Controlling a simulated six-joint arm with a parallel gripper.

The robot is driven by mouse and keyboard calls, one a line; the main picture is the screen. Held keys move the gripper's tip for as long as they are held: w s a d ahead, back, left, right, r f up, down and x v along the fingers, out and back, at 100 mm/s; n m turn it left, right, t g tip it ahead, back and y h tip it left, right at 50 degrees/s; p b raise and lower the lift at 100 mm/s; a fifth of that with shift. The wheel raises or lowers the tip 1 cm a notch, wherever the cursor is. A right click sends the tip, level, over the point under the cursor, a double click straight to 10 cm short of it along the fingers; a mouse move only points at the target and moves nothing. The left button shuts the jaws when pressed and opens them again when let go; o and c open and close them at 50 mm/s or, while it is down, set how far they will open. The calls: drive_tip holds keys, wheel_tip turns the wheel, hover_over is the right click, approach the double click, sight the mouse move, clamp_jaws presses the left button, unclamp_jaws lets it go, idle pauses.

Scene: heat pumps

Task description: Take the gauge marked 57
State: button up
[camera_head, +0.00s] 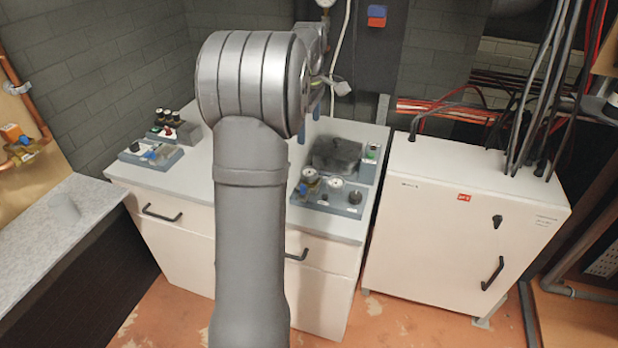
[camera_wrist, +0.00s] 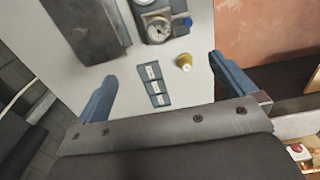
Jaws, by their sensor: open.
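In the head view, round white-faced gauges, one (camera_head: 309,175) and another (camera_head: 335,183), stand on a blue-grey holder (camera_head: 313,198) at the right of the cabinet top. In the wrist view a white-dialled gauge (camera_wrist: 159,27) sits in a dark holder, with part of another (camera_wrist: 145,2) at the top edge. No number is readable, so I cannot tell which is marked 57. My gripper (camera_wrist: 162,68) is open and empty, its blue fingers apart above the worktop. In the head view its blue fingertips (camera_head: 309,122) show beyond my arm, behind the gauges.
A dark block (camera_head: 336,154) stands behind the gauges. A brass-coloured fitting (camera_wrist: 184,62) and small labelled plates (camera_wrist: 154,84) lie below the dial in the wrist view. Another holder (camera_head: 152,155) and small parts stand at the left. A white cabinet (camera_head: 450,220) stands at right.

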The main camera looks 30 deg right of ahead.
drive_tip(key=shift+r, duration=0.6)
drive_tip(key=shift+c, duration=0.2)
drive_tip(key=c, duration=0.9)
drive_tip(key=shift+o, duration=0.2)
